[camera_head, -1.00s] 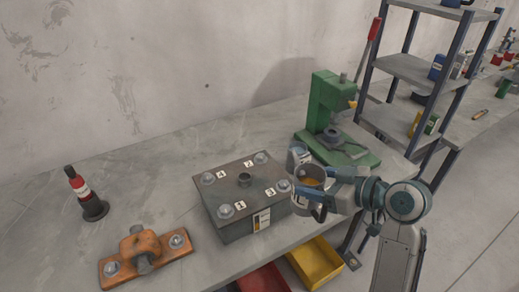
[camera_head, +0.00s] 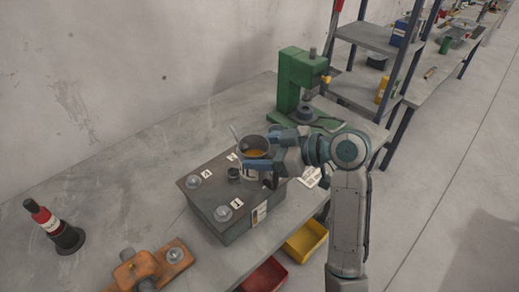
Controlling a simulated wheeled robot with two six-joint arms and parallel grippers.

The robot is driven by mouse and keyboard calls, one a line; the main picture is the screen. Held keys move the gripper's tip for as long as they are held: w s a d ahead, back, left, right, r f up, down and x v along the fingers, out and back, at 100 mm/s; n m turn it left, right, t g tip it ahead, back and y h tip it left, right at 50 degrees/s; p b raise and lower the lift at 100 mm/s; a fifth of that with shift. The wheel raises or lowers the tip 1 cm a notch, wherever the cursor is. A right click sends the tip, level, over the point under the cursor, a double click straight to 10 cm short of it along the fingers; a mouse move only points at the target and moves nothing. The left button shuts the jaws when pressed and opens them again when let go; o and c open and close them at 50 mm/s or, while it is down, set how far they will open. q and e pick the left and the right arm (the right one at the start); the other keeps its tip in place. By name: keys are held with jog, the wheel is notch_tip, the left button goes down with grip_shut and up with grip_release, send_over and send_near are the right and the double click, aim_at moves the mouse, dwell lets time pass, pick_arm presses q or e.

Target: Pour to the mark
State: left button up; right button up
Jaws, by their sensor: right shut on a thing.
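A grey metal jug (camera_head: 253,145) with amber liquid (camera_head: 257,153) inside stands out above the grey metal block (camera_head: 238,230) on the bench. My right gripper (camera_head: 263,149) is shut on the jug from the right, with fingers on both sides. The jug looks about upright. The block's top has a short dark round neck (camera_head: 233,174), beside the jug, and bolts with number labels. The jug and gripper hide part of the block's top on the right. No mark on the jug can be read. My left gripper is not in view.
A green press (camera_head: 291,80) stands behind on the bench. Yellow (camera_head: 306,241) and red (camera_head: 264,276) bins sit at the bench's front edge. A shelf rack is at right.

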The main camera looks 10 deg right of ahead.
jog(key=shift+w+a+f, duration=0.1)
jog(key=shift+a+f, duration=0.05)
jog(key=shift+a+f+b, duration=0.2)
jog(key=shift+f+b, duration=0.25)
jog(key=shift+f, duration=0.45)
jog(key=shift+d+f+b, duration=0.15)
jog(key=shift+f+b, duration=1.25)
jog(key=shift+f, duration=0.3)
jog(key=shift+r+p, duration=0.3)
jog(key=shift+p, duration=0.6)
jog(key=shift+f+g+h+p, duration=0.3)
jog(key=shift+f+h+p, duration=0.05)
jog(key=shift+h, duration=0.05)
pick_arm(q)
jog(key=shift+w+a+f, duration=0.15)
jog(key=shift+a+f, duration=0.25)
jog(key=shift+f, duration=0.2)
pick_arm(e)
jog(key=shift+f, duration=0.15)
